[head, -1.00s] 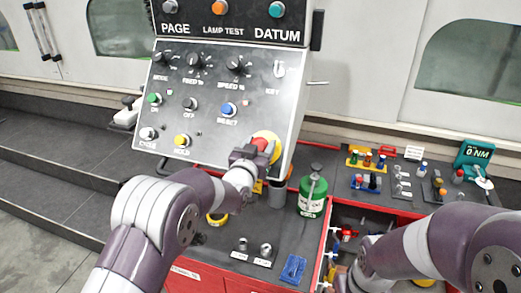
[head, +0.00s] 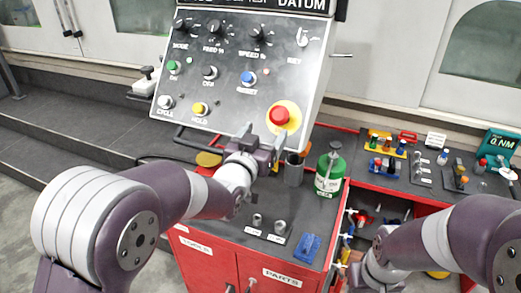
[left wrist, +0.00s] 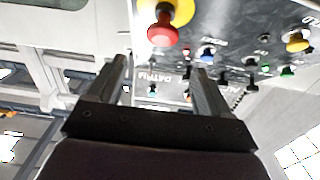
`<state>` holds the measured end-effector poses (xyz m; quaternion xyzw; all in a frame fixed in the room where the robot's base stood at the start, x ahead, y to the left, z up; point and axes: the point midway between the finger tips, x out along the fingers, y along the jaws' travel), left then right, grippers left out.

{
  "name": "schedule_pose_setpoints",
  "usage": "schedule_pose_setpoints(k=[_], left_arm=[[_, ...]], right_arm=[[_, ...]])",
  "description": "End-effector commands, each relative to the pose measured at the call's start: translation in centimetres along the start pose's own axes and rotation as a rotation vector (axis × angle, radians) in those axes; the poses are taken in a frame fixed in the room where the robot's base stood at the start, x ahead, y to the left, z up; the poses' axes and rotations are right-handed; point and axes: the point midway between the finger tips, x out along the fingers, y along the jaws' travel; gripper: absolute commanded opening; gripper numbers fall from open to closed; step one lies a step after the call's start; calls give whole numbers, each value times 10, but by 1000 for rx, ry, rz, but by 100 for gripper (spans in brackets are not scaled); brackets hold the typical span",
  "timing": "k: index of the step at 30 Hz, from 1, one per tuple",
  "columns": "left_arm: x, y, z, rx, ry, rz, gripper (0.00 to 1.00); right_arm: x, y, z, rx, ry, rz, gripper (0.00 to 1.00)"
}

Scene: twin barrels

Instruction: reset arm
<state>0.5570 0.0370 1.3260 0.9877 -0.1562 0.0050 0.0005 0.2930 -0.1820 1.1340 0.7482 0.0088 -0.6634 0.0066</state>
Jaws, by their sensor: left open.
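My left gripper (head: 262,138) is in the middle of the head view, open and empty, in front of the lower edge of the control panel (head: 215,100). Its two fingers point up toward the panel, just below and left of the red emergency button (head: 279,116) on its yellow disc. In the left wrist view the open fingers (left wrist: 160,80) have nothing between them, and the red button (left wrist: 162,30) shows beyond them, apart from them. My right arm comes in from the right in the head view; its gripper does not show.
A red tool cabinet (head: 211,250) with a dark top stands below. On it are a green bottle (head: 329,175), a grey cup (head: 293,170), two metal parts and a blue tray (head: 307,247). Grey steps (head: 75,125) lie left.

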Motion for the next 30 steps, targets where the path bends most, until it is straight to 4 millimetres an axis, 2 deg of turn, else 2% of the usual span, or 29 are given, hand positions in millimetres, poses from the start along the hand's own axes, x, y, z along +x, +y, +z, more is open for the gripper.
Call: schedule_pose_setpoints(k=[1,5,15,17,19,20,21,22,23,24,26,27,30], left_arm=[[-8,0,2,0,2,0,80],[-21,0,0,0,0,0,80],[-23,0,2,1,-16,0,80],[-24,0,17,3,-86,-3,80],[-37,-2,56,3,-258,-8,80],[-48,-2,76,3,-362,-12,80],[-69,-7,106,-1,-515,-25,80],[-89,-12,126,-7,-632,-39,80],[-110,-17,145,-14,-748,-53,80],[-141,-23,166,-29,-893,-74,80],[-187,-31,189,-57,-1086,-105,80],[-216,-35,199,-79,-1198,-123,80],[-276,-41,213,-139,-1405,-165,80]], right_arm=[[7,0,1,0,0,0,43],[10,0,1,0,1,0,43],[9,0,1,0,1,0,43],[9,0,1,0,1,0,43],[9,0,1,0,1,0,43],[9,0,1,0,1,0,43],[10,0,1,0,1,0,43],[11,0,1,0,1,0,43],[12,0,1,0,0,0,43],[14,0,2,0,0,0,43],[16,0,2,0,0,0,43],[18,0,2,0,0,0,43],[22,0,2,0,0,0,43]])
